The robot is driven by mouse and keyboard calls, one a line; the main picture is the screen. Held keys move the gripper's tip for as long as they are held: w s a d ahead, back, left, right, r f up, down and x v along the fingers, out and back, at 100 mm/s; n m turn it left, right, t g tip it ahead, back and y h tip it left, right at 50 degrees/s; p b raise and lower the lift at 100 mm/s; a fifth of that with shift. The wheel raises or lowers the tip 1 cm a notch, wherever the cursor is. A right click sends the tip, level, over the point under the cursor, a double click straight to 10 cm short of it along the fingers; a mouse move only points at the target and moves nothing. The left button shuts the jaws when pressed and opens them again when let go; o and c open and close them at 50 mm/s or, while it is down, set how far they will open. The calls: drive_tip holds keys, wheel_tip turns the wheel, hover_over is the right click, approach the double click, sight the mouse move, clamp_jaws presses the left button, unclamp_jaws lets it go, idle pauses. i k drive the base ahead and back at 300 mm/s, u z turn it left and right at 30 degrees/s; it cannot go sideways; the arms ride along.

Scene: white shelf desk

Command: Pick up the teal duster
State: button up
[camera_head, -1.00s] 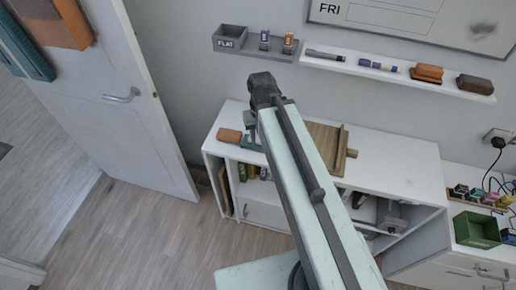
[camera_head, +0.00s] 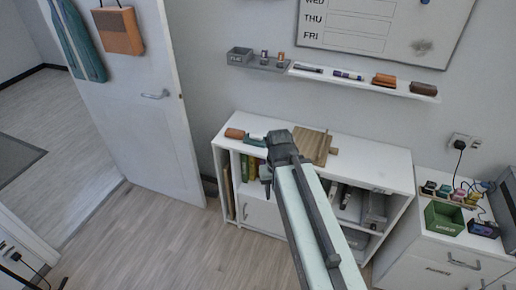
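A small teal item (camera_head: 253,138), which appears to be the teal duster, lies near the left end of the white shelf desk's top (camera_head: 370,158). My gripper (camera_head: 267,178) is at the far end of my pale arm, just right of the teal item in the picture and in front of the desk's front edge. The gripper's dark body hides part of the desk top beside the teal item. Its fingers are too small and dark to read.
A wooden board (camera_head: 314,146) lies on the desk top right of my gripper. A wall ledge (camera_head: 350,80) holds markers and erasers. An open door (camera_head: 130,110) stands at the left. A green box (camera_head: 444,218) is on the right cabinet. The floor in front is clear.

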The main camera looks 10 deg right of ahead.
sight(257, 140)
drive_tip(key=u, duration=0.1)
drive_tip(key=i, duration=0.85)
drive_tip(key=u, duration=0.8)
drive_tip(key=i, duration=0.7)
drive_tip(key=u, duration=0.45)
drive_tip(key=k, duration=0.75)
drive_tip(key=u, duration=0.2)
drive_tip(key=i, duration=0.75)
drive_tip(key=z, duration=0.15)
